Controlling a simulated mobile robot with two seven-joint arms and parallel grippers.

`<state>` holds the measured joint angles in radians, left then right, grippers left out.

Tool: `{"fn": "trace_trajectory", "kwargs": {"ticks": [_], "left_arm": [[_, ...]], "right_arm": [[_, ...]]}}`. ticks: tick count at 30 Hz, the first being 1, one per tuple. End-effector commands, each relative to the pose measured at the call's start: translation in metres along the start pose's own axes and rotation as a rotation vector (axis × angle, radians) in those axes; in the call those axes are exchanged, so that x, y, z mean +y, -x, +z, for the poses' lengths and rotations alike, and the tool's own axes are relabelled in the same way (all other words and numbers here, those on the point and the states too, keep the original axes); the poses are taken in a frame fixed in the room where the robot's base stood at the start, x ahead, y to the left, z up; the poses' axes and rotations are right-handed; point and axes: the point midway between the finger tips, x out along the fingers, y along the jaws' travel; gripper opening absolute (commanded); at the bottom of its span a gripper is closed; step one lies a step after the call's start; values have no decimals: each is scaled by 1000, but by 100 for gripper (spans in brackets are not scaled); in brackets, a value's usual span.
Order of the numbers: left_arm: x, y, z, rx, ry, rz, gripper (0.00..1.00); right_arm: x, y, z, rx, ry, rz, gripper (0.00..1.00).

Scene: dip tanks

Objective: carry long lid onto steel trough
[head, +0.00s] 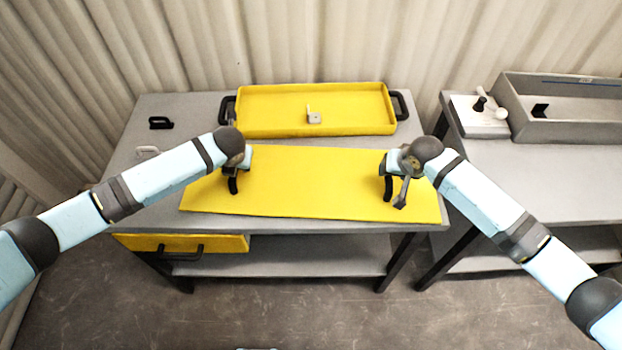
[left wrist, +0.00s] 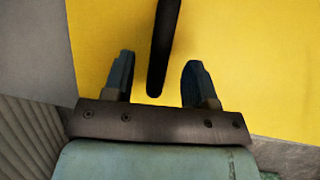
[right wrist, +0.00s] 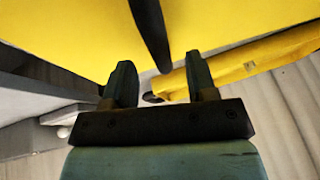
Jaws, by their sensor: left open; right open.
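The long lid (head: 310,185) is a flat yellow panel with a black handle near each end, lying on the left bench. My left gripper (head: 240,168) is open at its left handle (head: 233,186); in the left wrist view the black handle (left wrist: 164,45) runs between the spread fingers (left wrist: 158,72). My right gripper (head: 394,172) is open at the right handle (head: 388,188); in the right wrist view that handle (right wrist: 150,30) shows between the fingers (right wrist: 160,72). The steel trough (head: 560,128) is a grey open box on the right bench, partly cut off by the picture edge.
A yellow tray (head: 262,131) with black end handles stands behind the lid and holds a small pale part (head: 314,117). A black handle (head: 160,122) lies at the back left. A white block with knobs (head: 480,118) is beside the trough. A gap separates the benches.

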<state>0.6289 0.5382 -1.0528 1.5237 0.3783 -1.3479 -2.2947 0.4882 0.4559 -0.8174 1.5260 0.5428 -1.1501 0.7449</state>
Motion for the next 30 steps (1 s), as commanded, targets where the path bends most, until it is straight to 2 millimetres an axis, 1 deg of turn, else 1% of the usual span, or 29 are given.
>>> {"fn": "trace_trajectory", "kwargs": {"ticks": [1,3,6,9,13,20,23,24,26,27,30], "left_arm": [[0,-9,-1,2,1,0,52],[-1,-19,-1,2,1,0,52],[0,-30,0,2,2,0,52],[0,-37,0,1,1,-1,52],[0,-41,0,0,0,0,52],[0,-41,0,0,0,-1,52],[0,-41,0,0,0,-1,31],[0,-41,0,0,0,-1,22],[0,-41,0,0,0,-1,8],[0,-41,0,0,0,-1,0],[0,-41,0,0,0,0,0]], "right_arm": [[0,-9,0,-1,-1,1,52],[0,-19,0,0,-1,1,52],[-1,-30,-1,1,-1,0,52],[0,-37,-1,0,-1,0,52],[0,-40,0,1,-1,0,52],[0,-41,0,1,0,0,52],[0,-41,0,1,0,0,31],[0,-41,0,1,0,0,22],[0,-40,0,1,0,0,8],[0,-40,0,1,0,0,0],[0,-40,0,1,0,0,0]]}}
